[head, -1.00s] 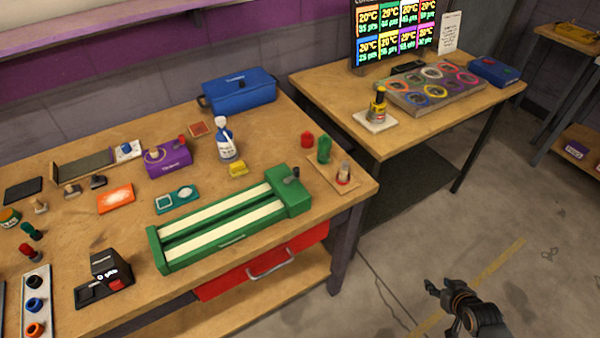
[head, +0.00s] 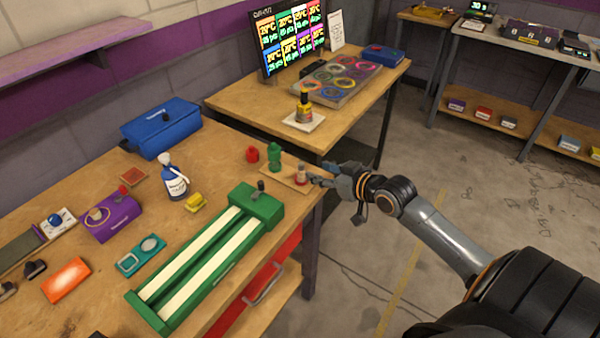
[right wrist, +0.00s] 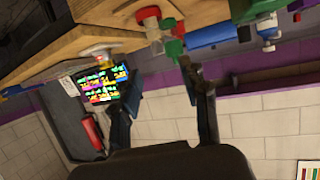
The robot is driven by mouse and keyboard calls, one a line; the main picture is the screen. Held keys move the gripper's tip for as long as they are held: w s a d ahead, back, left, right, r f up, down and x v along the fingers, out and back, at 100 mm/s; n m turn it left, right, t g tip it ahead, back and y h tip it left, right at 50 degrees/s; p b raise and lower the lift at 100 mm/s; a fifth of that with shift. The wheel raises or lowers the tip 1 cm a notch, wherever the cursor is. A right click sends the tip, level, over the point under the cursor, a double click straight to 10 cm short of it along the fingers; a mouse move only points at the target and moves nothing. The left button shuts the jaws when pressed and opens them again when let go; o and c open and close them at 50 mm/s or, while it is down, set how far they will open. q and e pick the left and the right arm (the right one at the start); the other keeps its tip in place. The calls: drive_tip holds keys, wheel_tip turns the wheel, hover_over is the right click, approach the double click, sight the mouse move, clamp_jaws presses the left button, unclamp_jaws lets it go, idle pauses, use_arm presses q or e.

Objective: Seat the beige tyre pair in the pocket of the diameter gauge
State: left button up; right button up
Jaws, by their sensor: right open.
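A small beige cylindrical piece with a reddish band (head: 301,174), probably the beige tyre pair, stands on a thin wooden board (head: 280,172) at the bench's right end. My right gripper (head: 322,174) is open just right of it, with the fingers pointing left at the piece. I cannot tell whether they touch. In the right wrist view the open fingers (right wrist: 157,92) have nothing clear between them; the small coloured pieces lie beyond. The diameter gauge is not clearly in view. My left gripper is not in view.
A green two-lane track block (head: 262,205) lies left of the board. Green (head: 274,157) and red (head: 252,155) pieces stand close behind the beige one. A spray bottle (head: 174,178) and blue case (head: 162,128) stand further left. A second table (head: 235,100) is behind.

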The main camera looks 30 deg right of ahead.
sight(303, 165)
drive_tip(key=shift+x, duration=1.15)
drive_tip(key=p+x, duration=0.1)
drive_tip(key=x, duration=0.3)
drive_tip(key=shift+w, duration=0.35)
drive_tip(key=shift+w+f, duration=0.2)
drive_tip(key=shift+w, duration=0.05)
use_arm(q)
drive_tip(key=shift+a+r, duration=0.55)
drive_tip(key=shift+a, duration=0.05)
use_arm(e)
drive_tip(key=shift+c, duration=0.5)
clamp_jaws()
